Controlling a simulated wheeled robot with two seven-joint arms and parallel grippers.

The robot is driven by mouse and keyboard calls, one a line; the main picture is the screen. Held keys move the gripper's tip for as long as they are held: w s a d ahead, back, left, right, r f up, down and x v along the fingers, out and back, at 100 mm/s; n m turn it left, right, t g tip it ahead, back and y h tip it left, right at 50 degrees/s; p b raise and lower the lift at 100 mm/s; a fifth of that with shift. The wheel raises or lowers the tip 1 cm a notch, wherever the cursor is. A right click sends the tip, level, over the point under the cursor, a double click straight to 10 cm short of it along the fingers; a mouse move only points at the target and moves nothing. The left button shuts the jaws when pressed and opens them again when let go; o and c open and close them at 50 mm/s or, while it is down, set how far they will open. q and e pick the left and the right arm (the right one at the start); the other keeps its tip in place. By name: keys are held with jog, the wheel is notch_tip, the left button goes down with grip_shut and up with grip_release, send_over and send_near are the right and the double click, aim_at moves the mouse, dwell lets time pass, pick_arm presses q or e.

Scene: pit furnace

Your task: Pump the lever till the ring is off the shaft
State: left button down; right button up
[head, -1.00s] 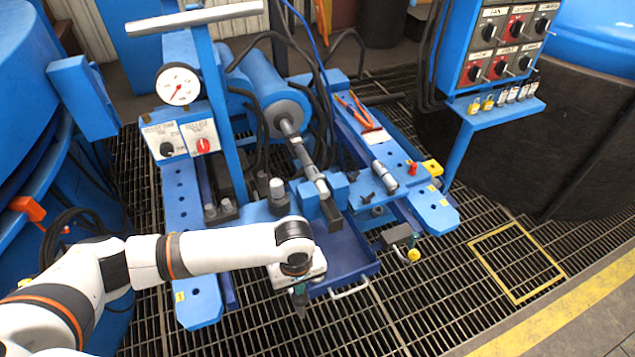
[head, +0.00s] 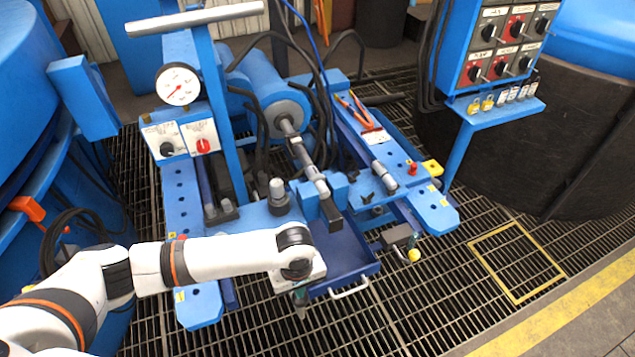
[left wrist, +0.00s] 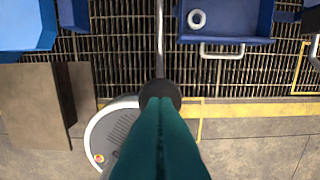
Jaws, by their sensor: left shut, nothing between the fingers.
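My left gripper (head: 300,304) points down in front of the blue press, near the left side of the tray. Its teal fingers (left wrist: 160,104) are shut and empty. In the left wrist view a grey rod, which looks like the lever (left wrist: 160,45), runs down to a dark end at my fingertips; I cannot tell whether they touch. My arm hides most of it in the head view. The shaft (head: 310,165) lies along the middle of the press. A pale ring (left wrist: 197,18) lies in the blue tray (left wrist: 250,22). My right gripper is out of view.
A dial gauge (head: 178,86) and a control box with a red knob (head: 203,146) stand at the left of the press. The tray has a pale handle (head: 350,288). A switch panel (head: 500,50) is at the upper right. Open grating lies in front.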

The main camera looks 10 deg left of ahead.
pick_arm(q)
notch_tip(320, 180, down, 10)
jog(key=s+d+f+b, duration=0.1)
jog(key=s+b, duration=0.1)
jog(key=b, duration=0.1)
jog(key=r+p, duration=0.3)
jog(key=p, duration=0.1)
jog(key=w+r+p, duration=0.1)
jog(key=r+p, duration=0.3)
jog(key=w+a+r+p, duration=0.1)
jog(key=r+p, duration=0.3)
jog(key=shift+r, duration=0.15)
jog(key=shift+f, duration=0.2)
notch_tip(320, 180, down, 10)
jog(key=s+d+f+b, duration=0.1)
jog(key=s+d+b, duration=0.1)
jog(key=b, duration=0.4)
jog(key=r+p, duration=0.4)
jog(key=w+a+r+p, duration=0.1)
jog(key=r+p, duration=0.2)
jog(key=p, duration=0.1)
jog(key=w+a+r+p, duration=0.1)
jog(key=r+p, duration=0.3)
jog(key=shift+r, duration=0.3)
jog(key=shift+f, duration=0.2)
